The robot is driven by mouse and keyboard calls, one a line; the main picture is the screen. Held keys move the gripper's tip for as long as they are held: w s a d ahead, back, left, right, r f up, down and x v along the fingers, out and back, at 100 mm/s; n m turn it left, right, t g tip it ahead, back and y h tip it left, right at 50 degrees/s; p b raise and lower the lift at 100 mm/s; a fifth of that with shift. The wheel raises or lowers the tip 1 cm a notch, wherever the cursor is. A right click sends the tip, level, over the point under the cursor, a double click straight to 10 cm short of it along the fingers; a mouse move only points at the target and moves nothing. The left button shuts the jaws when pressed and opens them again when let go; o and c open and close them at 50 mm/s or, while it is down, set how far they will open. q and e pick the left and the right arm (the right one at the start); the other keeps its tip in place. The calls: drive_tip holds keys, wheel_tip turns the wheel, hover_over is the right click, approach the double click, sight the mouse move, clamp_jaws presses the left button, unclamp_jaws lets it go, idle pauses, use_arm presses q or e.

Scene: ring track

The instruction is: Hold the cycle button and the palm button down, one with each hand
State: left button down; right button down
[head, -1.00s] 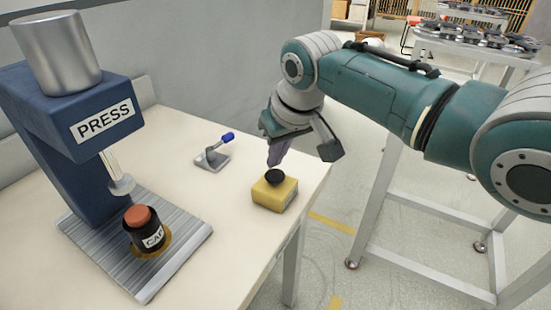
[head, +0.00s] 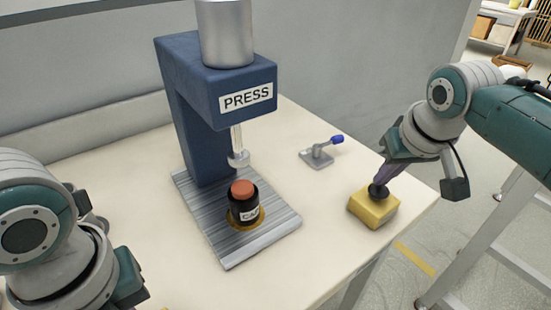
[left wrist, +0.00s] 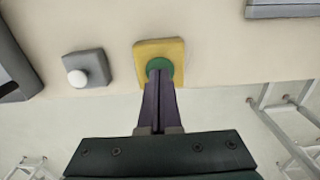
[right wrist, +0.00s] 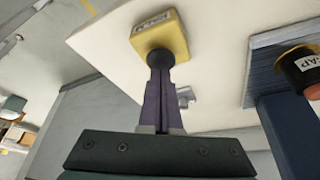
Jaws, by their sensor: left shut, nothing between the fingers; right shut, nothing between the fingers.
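A yellow box (head: 374,209) with a black mushroom-shaped button (head: 378,191) stands near the table's right edge. My right gripper (head: 381,182) is shut and empty, its fingertips down at the top of this button. The right wrist view shows the yellow box (right wrist: 164,32) and the black button (right wrist: 160,57) at the fingertips (right wrist: 161,72). In the left wrist view, another yellow box (left wrist: 150,51) carries a green button (left wrist: 154,66). My left gripper (left wrist: 160,74) is shut and empty, its tips over the green button; whether they press it is unclear. The head view does not show this button.
A blue press (head: 190,110) stands mid-table, with a black CAP part (head: 243,211) with an orange top on its ribbed plate (head: 268,230). A small blue-handled lever (head: 318,155) is behind the black button. A grey block with a white knob (left wrist: 88,70) sits beside the green button.

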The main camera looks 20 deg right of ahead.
drive_tip(key=shift+f, duration=0.85)
idle(2.0)
